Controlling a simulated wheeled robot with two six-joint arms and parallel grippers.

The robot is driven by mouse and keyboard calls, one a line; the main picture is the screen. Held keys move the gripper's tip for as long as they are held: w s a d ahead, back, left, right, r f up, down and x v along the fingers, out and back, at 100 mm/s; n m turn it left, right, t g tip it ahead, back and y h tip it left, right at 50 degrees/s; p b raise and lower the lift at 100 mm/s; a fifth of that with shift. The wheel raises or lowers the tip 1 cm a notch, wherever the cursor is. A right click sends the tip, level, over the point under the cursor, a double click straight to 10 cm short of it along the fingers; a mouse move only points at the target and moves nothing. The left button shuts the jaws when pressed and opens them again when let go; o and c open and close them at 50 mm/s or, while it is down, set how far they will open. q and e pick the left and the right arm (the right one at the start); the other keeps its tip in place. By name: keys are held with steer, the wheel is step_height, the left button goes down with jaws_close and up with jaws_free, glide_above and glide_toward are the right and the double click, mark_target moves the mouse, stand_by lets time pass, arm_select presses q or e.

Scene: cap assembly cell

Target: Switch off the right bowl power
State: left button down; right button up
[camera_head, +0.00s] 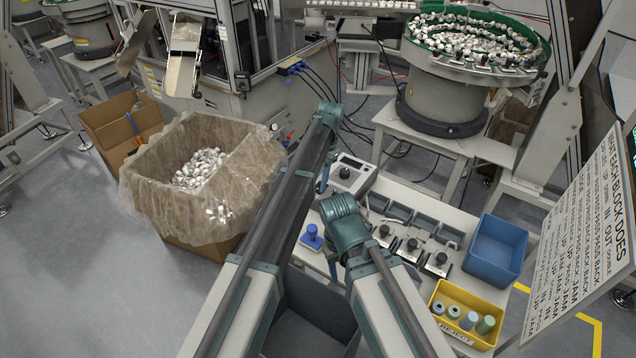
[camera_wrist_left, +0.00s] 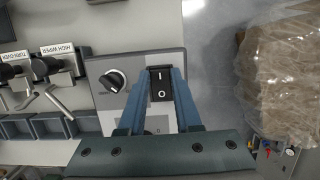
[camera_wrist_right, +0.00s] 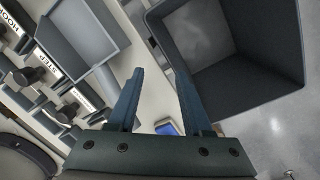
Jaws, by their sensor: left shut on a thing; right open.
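The grey control box (camera_head: 347,176) stands on the white bench in the head view. In the left wrist view the box (camera_wrist_left: 112,110) carries a round black knob (camera_wrist_left: 113,81) and a black rocker switch (camera_wrist_left: 161,84) marked I and O. My left gripper (camera_wrist_left: 160,74) has its blue fingers on both sides of the rocker switch, shut on it. I cannot tell which side of the rocker is pressed. My right gripper (camera_wrist_right: 159,90) is open and empty above the bench. The right bowl feeder (camera_head: 448,90), with a green rim, holds many white caps.
A lined carton (camera_head: 195,227) of caps stands left of the bench. A blue bin (camera_head: 497,249), a yellow tray (camera_head: 467,317) with cylinders and a sign (camera_head: 588,232) are at the right. Below my right gripper are a dark grey bin (camera_wrist_right: 279,87) and a blue object (camera_wrist_right: 166,128).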

arm_select(q)
steer(key=c, duration=0.6)
jaws_free()
steer(key=shift+r, duration=0.1)
steer(key=p+v, duration=1.3)
steer(key=shift+w+r, duration=0.15)
steer(key=shift+r, duration=0.1)
steer(key=shift+d, duration=0.1)
steer(key=s+a+f+n, duration=0.1)
steer(key=s+a, duration=0.1)
steer(key=s, duration=0.9)
steer(key=s+a+f+n+t+b, duration=0.1)
steer(key=s+a, duration=0.2)
steer(key=s, duration=0.8)
steer(key=s+a+f+n+t+b, duration=0.1)
steer(key=s+a, duration=0.1)
steer(key=s, duration=0.9)
steer(key=shift+s+a, duration=0.2)
steer(key=shift+a, duration=0.1)
